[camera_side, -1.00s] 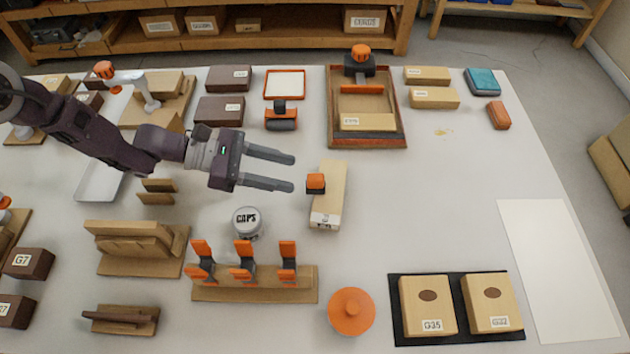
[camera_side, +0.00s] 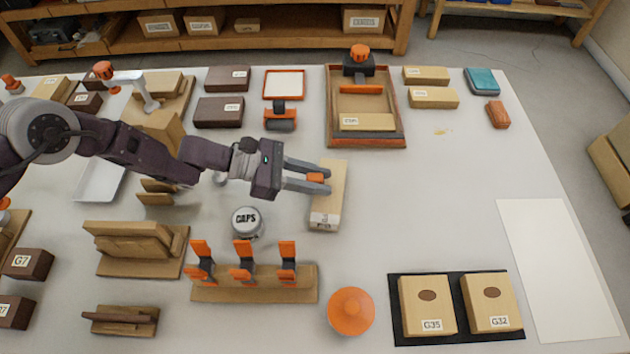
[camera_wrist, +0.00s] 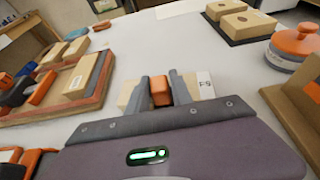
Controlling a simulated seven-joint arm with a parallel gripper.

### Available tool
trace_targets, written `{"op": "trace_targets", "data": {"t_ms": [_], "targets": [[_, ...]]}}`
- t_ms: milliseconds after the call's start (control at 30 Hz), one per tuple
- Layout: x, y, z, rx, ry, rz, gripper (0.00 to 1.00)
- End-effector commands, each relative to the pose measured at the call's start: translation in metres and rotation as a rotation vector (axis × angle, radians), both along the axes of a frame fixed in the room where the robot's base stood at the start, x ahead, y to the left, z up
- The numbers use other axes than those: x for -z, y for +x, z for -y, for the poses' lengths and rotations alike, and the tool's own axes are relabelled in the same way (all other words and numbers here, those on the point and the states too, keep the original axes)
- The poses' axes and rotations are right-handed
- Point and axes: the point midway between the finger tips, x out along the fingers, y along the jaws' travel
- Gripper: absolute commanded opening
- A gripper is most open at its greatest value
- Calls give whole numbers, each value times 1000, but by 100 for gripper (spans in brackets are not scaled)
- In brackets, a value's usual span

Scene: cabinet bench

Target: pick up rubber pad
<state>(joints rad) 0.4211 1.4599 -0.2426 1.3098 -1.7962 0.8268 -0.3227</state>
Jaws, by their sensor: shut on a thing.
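The rubber pad (camera_side: 316,177) appears as a small orange block at the left edge of a pale wooden block (camera_side: 328,208) in the side view. In the wrist view the pad (camera_wrist: 160,92) sits upright between both fingers. My gripper (camera_side: 325,181) reaches in from the left and is shut on the pad, one finger on each side. The gripper also shows in the wrist view (camera_wrist: 164,88). The wooden block, with a white label (camera_wrist: 205,85), lies just behind and below the fingers. The fingers hide part of the pad, and I cannot tell whether it touches the block.
A lidded "CAPS" jar (camera_side: 247,222) stands just below my gripper in the side view. A wooden rack (camera_side: 255,289) with orange clamps and an orange-topped round container (camera_side: 351,312) are nearer the front. A framed tray (camera_side: 398,130) is behind.

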Motion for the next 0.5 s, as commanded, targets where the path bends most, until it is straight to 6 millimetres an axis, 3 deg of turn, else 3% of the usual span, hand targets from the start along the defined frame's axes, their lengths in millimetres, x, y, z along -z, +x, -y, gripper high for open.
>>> {"op": "trace_targets", "data": {"t_ms": [267, 500], "targets": [[-7, 1, 0, -1, -1, 1, 0], [-67, 1, 0, 1, -1, 4, 0]]}}
